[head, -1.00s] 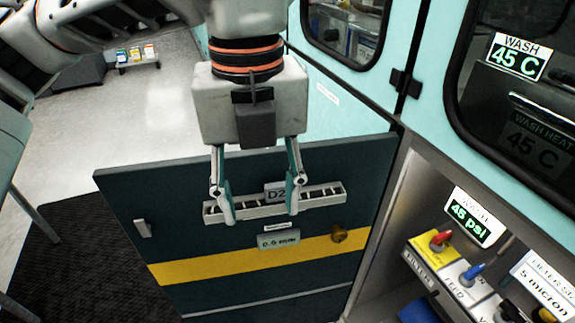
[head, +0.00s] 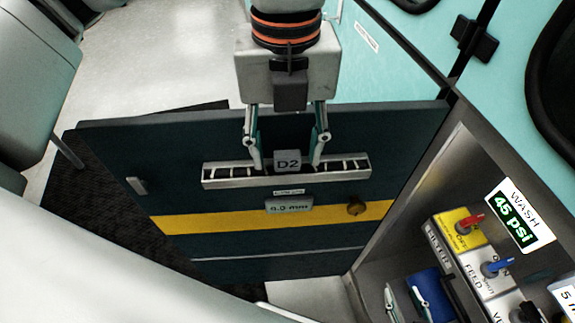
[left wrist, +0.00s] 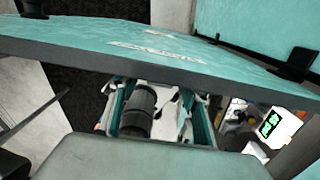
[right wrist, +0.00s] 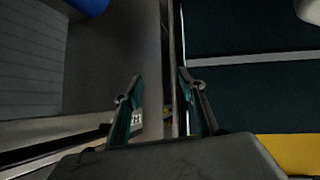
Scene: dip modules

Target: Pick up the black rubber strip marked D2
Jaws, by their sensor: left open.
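A grey tag reading D2 (head: 288,161) shows at the middle of a pale slotted rack (head: 217,183) on the dark door panel. I cannot make out the black rubber strip apart from the dark slots and the tag. My left gripper (head: 288,166) hangs over the rack, open, one fingertip on each side of the tag; whether it touches is unclear. In the left wrist view its fingers (left wrist: 158,118) stand apart, with a dark rounded thing (left wrist: 138,110) between them. My right gripper (head: 410,305) is low at the right, its fingers apart and nothing held; the right wrist view shows them too (right wrist: 160,88).
A cabinet with a red valve (head: 470,221), a blue valve (head: 497,266) and a 45 psi display (head: 517,215) is at the right.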

